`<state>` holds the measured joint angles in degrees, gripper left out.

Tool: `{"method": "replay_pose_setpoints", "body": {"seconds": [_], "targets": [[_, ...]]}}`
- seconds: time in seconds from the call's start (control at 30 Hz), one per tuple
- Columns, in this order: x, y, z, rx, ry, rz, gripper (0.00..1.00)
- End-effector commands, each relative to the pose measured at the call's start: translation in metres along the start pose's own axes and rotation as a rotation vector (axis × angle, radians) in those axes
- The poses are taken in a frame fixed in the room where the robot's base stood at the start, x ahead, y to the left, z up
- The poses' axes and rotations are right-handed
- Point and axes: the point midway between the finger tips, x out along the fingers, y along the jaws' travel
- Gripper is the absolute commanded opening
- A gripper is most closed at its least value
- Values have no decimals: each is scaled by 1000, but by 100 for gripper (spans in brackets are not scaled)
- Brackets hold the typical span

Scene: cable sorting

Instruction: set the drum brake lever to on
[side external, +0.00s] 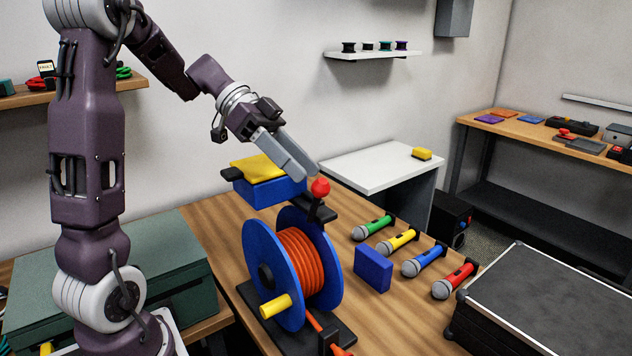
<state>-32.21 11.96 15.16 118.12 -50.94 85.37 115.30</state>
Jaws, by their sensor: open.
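The cable drum (259,259) has blue side discs and orange cable (301,262) wound between them. It stands on a dark base on the wooden table. The brake lever (320,188) has a round red knob and rises from a dark bracket at the top of the drum. My gripper (311,174) is open, with its fingers pointing down and right. Its fingertips are close to the red knob, just above and left of it. I cannot tell from this view whether they touch it. A yellow crank handle (275,306) sticks out from the drum's near disc.
A blue box with a yellow top (263,180) stands behind the drum. A blue block (373,270) and several coloured microphones (397,241) lie right of the drum. A black case (540,300) fills the front right.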

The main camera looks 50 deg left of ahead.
Motion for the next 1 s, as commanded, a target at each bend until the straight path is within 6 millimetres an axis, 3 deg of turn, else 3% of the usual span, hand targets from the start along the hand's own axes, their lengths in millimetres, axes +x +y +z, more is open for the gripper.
{"method": "replay_pose_setpoints", "body": {"seconds": [0.13,0.37,0.47,0.63,0.83,1.0], "targets": [[-16,0,0,-1,0,-1,50],[-18,0,0,-1,0,1,50],[-15,1,-4,34,-25,21,32],[17,20,-38,413,-324,231,0],[38,65,-74,892,-840,413,0],[37,76,-93,1033,-1008,385,0]]}}
